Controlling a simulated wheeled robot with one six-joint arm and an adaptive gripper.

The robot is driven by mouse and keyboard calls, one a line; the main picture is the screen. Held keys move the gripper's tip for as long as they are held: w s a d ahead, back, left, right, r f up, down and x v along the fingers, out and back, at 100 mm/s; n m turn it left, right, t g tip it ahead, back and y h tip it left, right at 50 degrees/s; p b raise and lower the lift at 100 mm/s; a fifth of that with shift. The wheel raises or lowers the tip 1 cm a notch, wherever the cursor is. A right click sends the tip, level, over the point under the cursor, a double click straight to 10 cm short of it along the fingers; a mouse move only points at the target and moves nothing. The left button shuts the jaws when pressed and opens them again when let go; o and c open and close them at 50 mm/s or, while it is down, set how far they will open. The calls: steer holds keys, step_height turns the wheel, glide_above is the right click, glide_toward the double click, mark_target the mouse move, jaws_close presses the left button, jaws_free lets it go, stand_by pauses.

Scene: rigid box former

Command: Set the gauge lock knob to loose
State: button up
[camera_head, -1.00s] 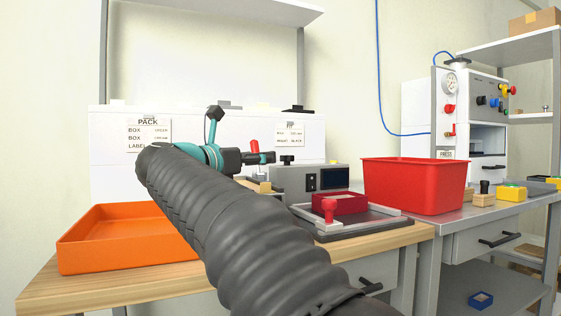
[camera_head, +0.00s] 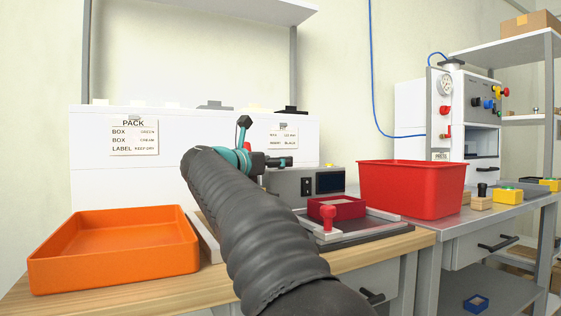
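A red knob-like handle (camera_head: 328,217) stands upright at the near left corner of a grey frame fixture (camera_head: 382,213); it looks like the gauge lock knob, but its setting cannot be read. A small red open box (camera_head: 348,208) sits in the fixture, just behind the handle. My gripper (camera_head: 287,162) is at the end of my dark sleeved arm, beyond and above the handle, in front of the grey control box. It is small and dark here and points right. Its finger opening cannot be made out, and I see nothing held. My arm hides part of the bench.
An orange tray (camera_head: 112,250) is at the left of the wooden bench. A grey control box (camera_head: 305,184) stands behind the fixture. A red bin (camera_head: 410,188) is to the right on a metal table. A press machine (camera_head: 470,115) with a gauge and coloured knobs stands farther right.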

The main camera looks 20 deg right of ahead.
steer(key=shift+x, duration=1.3)
steer(key=c, duration=1.2)
steer(key=shift+o, duration=0.2)
steer(key=shift+n+t, duration=0.3)
steer(key=shift+t, duration=0.1)
steer(key=shift+n+t+y+b, duration=0.3)
steer(key=shift+t+y+b, duration=0.1)
steer(key=shift+y+b, duration=0.1)
steer(key=shift+n+t+y, duration=0.7)
steer(key=shift+n+t, duration=0.1)
steer(key=shift+t, duration=0.2)
